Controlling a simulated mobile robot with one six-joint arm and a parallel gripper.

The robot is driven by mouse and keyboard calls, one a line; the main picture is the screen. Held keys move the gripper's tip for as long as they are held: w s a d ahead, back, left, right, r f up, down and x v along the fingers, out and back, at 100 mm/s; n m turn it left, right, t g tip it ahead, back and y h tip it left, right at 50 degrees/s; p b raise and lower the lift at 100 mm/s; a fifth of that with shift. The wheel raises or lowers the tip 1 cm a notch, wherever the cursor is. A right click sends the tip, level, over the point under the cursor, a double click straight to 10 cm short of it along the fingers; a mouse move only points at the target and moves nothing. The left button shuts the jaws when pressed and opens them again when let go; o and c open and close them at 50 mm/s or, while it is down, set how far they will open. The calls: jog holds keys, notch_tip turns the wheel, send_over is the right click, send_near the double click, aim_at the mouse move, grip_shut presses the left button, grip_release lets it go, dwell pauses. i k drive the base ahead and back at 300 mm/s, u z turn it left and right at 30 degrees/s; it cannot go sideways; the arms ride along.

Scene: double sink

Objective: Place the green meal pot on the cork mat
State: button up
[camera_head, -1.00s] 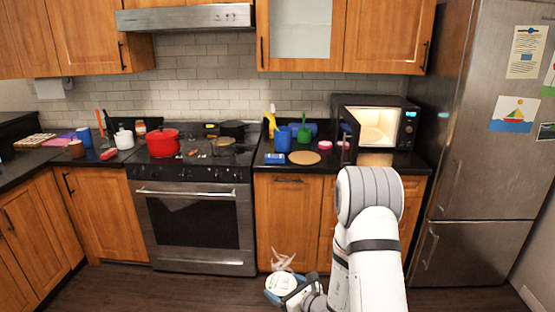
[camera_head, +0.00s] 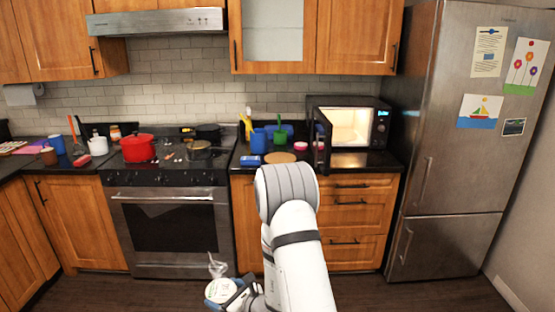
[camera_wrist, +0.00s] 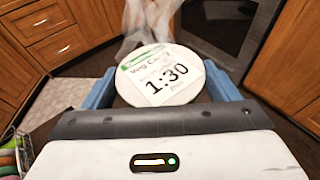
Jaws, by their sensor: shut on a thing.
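My gripper (camera_head: 234,293) is shut on a round pot (camera_head: 219,290) with a white lid, low in front of the stove's right side. In the wrist view the pot (camera_wrist: 160,75) sits between the blue fingers of my gripper (camera_wrist: 163,92). Its lid label has a green band and reads "Veg Curry" and "1:30", and steam rises from it. The pot's side colour is mostly hidden. The round tan cork mat (camera_head: 281,157) lies on the counter left of the microwave, well above and beyond my gripper. My arm passes just below the mat in the picture.
The microwave (camera_head: 347,128) is lit inside, its door open toward the mat's right. A blue cup (camera_head: 259,141), a green utensil holder (camera_head: 281,137) and a blue box (camera_head: 250,160) stand near the mat. A red pot (camera_head: 138,148) is on the stove. The fridge (camera_head: 455,160) stands right.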

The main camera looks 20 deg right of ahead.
aim_at(280, 158)
jog(key=u, duration=0.05)
jog(key=i, duration=1.1)
jog(key=z, duration=0.05)
